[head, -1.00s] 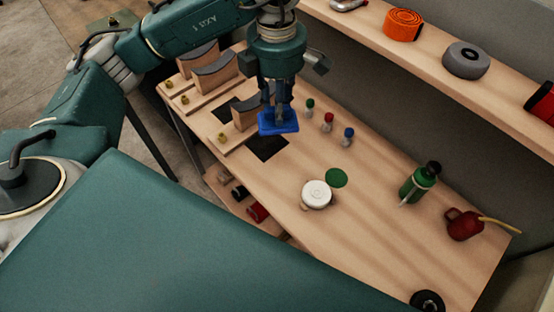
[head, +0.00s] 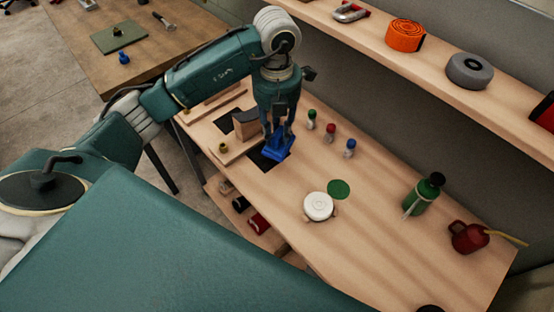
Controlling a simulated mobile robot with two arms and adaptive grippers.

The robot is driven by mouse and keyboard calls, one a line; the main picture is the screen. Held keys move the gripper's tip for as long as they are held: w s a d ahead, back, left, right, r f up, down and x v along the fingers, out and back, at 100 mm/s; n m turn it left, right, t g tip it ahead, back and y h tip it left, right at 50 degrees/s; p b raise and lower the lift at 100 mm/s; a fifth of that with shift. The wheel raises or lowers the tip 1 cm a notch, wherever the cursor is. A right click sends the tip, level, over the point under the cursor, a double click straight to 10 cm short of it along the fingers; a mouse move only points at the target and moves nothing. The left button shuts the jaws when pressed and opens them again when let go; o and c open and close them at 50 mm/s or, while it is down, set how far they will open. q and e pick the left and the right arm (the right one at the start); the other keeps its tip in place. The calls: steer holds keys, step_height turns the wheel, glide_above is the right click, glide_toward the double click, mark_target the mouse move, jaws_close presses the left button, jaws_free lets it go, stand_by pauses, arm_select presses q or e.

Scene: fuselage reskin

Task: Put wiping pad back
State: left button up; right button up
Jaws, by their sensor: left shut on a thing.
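The blue wiping pad (head: 279,152) is in my left gripper (head: 278,134), which is shut on it at the workbench's back-left part. The pad is tilted in the view and overlaps a black square (head: 258,159) on the bench top. I cannot tell whether the pad touches the bench. The arm and fingers hide part of the pad's top. My right gripper is not in view.
Three small bottles with green, red and blue caps (head: 330,132) stand right of the pad. Wooden blocks with dark curved tops (head: 246,124) stand at left. A white round item (head: 318,206), green bottle (head: 423,194) and red can (head: 467,237) are farther right.

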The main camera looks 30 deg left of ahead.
arm_select(q)
step_height(320, 180, down, 12)
steer(key=shift+r+p, duration=0.2)
steer(key=shift+p, duration=0.75)
steer(key=shift+f, duration=0.1)
steer(key=shift+f, duration=0.1)
steer(key=shift+f, duration=0.15)
steer(key=o, duration=1.1)
steer(key=shift+r, duration=0.2)
